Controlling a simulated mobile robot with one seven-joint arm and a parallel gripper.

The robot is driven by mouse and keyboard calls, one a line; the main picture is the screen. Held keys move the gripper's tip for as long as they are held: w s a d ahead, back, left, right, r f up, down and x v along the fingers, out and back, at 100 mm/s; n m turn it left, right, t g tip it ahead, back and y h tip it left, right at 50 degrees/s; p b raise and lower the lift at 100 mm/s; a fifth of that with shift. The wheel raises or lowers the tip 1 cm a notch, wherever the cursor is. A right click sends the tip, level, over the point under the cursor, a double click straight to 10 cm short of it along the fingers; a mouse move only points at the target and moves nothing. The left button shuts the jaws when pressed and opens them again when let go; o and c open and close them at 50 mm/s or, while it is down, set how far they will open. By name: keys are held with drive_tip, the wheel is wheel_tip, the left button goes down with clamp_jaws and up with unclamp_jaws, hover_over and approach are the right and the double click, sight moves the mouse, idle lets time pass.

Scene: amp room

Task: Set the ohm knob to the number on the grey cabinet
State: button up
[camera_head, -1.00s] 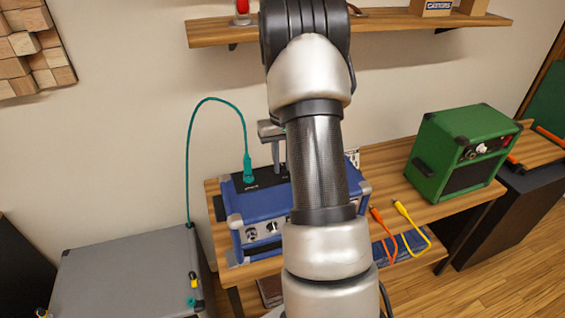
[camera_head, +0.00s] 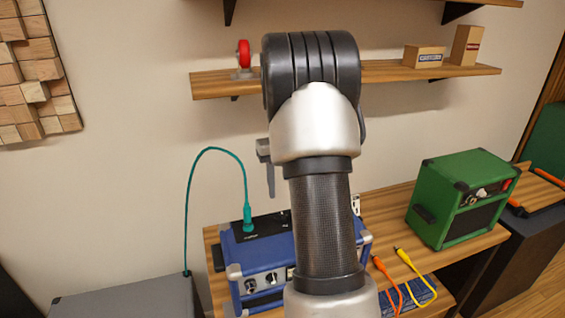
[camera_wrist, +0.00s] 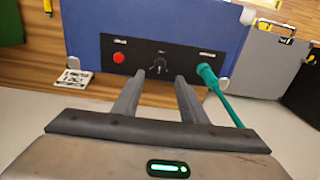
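The blue amp (camera_head: 262,255) stands on the wooden table, partly hidden behind my arm. In the wrist view the amp (camera_wrist: 170,25) has a black panel (camera_wrist: 135,62) with a red button (camera_wrist: 119,57), a small dark knob (camera_wrist: 160,66) in the middle and a teal plug (camera_wrist: 206,72). The panel lettering is too small to read. My gripper (camera_wrist: 159,77) is open and empty, its fingertips apart and pointing towards the knob. It also shows above the amp in the head view (camera_head: 268,170). The grey cabinet (camera_head: 125,302) is at lower left; its number cannot be read.
A teal cable (camera_head: 190,190) arches from the plug to the grey cabinet. A green amp (camera_head: 462,200) stands at the table's right, with orange and yellow cables (camera_head: 412,265) between. A wooden shelf (camera_head: 390,72) hangs on the wall above.

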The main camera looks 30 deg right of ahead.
wheel_tip(320, 180, up, 8)
drive_tip(key=shift+r, duration=0.25)
idle(0.5)
